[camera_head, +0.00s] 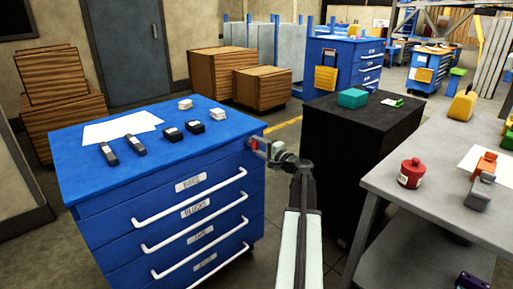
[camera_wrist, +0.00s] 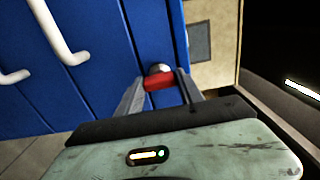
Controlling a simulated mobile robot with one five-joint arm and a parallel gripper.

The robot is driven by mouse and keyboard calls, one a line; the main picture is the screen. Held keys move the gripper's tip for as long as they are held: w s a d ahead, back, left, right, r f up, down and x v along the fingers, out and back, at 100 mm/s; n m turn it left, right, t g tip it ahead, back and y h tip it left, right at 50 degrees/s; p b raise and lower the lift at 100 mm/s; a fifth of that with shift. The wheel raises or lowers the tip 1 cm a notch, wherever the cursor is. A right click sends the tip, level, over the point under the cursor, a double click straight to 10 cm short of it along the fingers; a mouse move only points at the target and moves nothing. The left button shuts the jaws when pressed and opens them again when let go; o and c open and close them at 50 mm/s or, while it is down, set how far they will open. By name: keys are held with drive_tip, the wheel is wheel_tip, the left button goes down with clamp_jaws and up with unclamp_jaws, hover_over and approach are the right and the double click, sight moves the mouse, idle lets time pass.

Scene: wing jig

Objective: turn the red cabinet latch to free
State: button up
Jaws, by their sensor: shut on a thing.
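The blue cabinet (camera_head: 165,225) stands at the left in the head view, with labelled drawers and white handles. The red latch (camera_head: 254,144) sits at the upper right edge of its front. In the wrist view the red latch (camera_wrist: 159,82) lies between my two finger pads, with a round grey metal part (camera_wrist: 158,69) just behind it. My gripper (camera_wrist: 160,90) is shut on the latch. In the head view my gripper (camera_head: 262,146) reaches the cabinet's right edge and partly hides the latch. The exact angle of the latch is hard to tell.
A black cabinet (camera_head: 345,165) stands close to the right of my arm, with a teal box (camera_head: 353,98) on top. A grey workbench (camera_head: 425,192) with a red canister (camera_head: 411,173) is further right. Small tools and papers lie on the blue cabinet's top.

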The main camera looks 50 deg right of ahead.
idle(0.4)
drive_tip(key=o, duration=1.4)
drive_tip(key=shift+w, duration=0.1)
drive_tip(key=s, duration=0.7)
drive_tip(key=shift+s+a, duration=0.35)
drive_tip(key=shift+s, duration=0.05)
